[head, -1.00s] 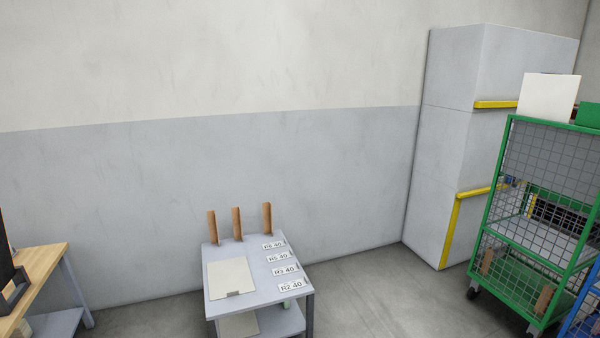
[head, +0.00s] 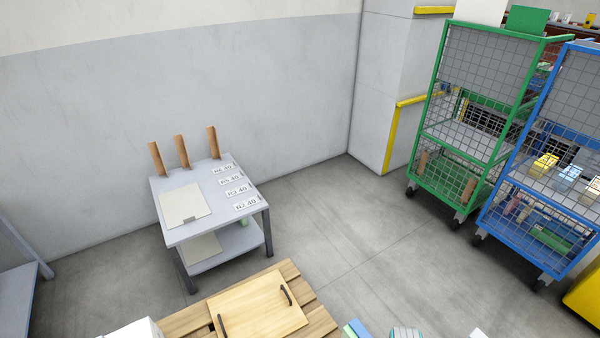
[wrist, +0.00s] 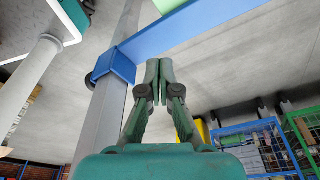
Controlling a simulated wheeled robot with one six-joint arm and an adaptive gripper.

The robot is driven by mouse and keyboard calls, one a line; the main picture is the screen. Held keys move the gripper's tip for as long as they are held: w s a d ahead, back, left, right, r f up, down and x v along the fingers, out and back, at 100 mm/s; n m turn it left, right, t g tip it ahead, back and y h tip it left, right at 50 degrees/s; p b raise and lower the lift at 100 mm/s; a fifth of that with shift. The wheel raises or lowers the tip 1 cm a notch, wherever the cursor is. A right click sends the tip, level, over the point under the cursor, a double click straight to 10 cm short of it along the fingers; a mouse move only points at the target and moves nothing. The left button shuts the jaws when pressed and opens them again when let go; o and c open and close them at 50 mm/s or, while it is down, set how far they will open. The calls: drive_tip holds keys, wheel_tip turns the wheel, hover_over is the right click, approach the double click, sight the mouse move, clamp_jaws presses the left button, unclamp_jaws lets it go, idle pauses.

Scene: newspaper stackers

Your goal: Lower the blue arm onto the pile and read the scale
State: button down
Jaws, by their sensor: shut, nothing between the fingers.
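The blue arm (wrist: 205,28) shows in the wrist view. It runs from a blue collar (wrist: 114,66) on a grey upright post (wrist: 112,105) toward the upper right. My gripper (wrist: 158,64) has green fingers that are shut and empty. Its fingertips overlap the lower edge of the blue arm in the picture, just right of the collar. I cannot tell whether they touch it. My gripper and the blue arm are not visible in the head view. I cannot make out the pile or the scale reading in either view.
In the head view, a wooden board with two dark handles (head: 260,308) lies on a slatted pallet (head: 320,323). A grey table (head: 162,202) with number cards stands by the wall. A green cage cart (head: 440,60) and a blue cage cart (head: 548,85) stand right. Floor between is clear.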

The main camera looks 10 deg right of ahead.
drive_tip(key=shift+r, duration=2.8)
drive_tip(key=s+a+r+n+t, duration=0.3)
drive_tip(key=s+a+n+t, duration=0.4)
drive_tip(key=s+a+n, duration=0.45)
drive_tip(key=s+a+r+n+t, duration=0.2)
drive_tip(key=s+r, duration=0.2)
drive_tip(key=r, duration=0.5)
drive_tip(key=s+a+r+n+t+y, duration=0.1)
drive_tip(key=s+a+r+n+t, duration=0.2)
drive_tip(key=r, duration=0.6)
drive_tip(key=s+a+r+n+t+y, duration=0.1)
drive_tip(key=s+a+r+n+t, duration=0.1)
drive_tip(key=s+r, duration=0.4)
wheel_tip(320, 180, up, 3)
drive_tip(key=shift+s+a+r+n+t, duration=0.2)
drive_tip(key=shift+a+n+t, duration=0.1)
drive_tip(key=shift+n+t, duration=0.45)
drive_tip(key=shift+w, duration=0.1)
